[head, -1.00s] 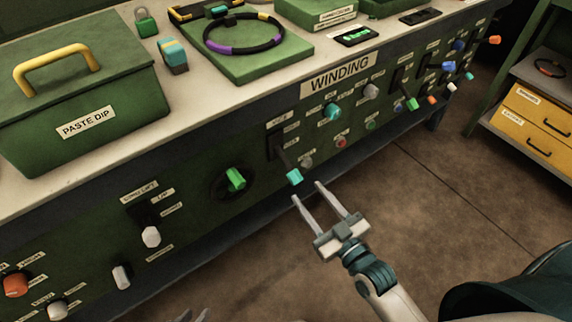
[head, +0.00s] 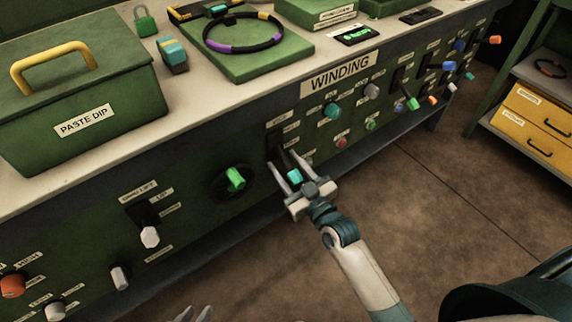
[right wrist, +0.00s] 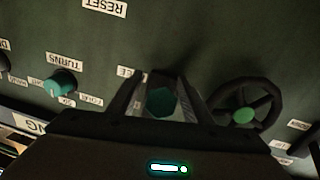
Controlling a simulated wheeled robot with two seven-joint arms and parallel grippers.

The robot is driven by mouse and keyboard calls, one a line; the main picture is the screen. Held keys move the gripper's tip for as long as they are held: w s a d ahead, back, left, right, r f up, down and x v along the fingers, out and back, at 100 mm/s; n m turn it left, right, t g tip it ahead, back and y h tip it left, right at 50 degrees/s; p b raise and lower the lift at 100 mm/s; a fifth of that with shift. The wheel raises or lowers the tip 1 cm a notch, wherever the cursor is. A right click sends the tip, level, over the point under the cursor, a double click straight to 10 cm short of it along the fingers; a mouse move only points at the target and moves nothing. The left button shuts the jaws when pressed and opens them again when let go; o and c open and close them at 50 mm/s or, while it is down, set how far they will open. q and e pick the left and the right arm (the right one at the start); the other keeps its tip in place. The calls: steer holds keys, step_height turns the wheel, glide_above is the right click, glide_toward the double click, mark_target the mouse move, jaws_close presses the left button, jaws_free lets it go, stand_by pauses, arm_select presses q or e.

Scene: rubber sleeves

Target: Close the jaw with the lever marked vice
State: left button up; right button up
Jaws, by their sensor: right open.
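The lever with a teal tip (head: 294,176) sticks out of a dark slot in the green bench front. The small label (head: 277,121) above that slot is too small to read surely. My right gripper (head: 282,165) is open, its fingers on either side of the lever. In the right wrist view the teal tip (right wrist: 161,101) sits between the two fingers; contact cannot be told. Only the fingertips of my left gripper (head: 195,315) show at the bottom edge, apart and empty. I cannot tell which part on the bench is the jaw.
A green knob on a dark wheel (head: 235,179) is just left of the lever. A teal knob (head: 333,111) and a red button (head: 342,142) are to its right. A white-tipped lever (head: 150,237) is lower left. A green board with a ring (head: 262,65) lies on the bench. The floor (head: 440,230) is clear.

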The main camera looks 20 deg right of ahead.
jaws_close()
stand_by(0.3)
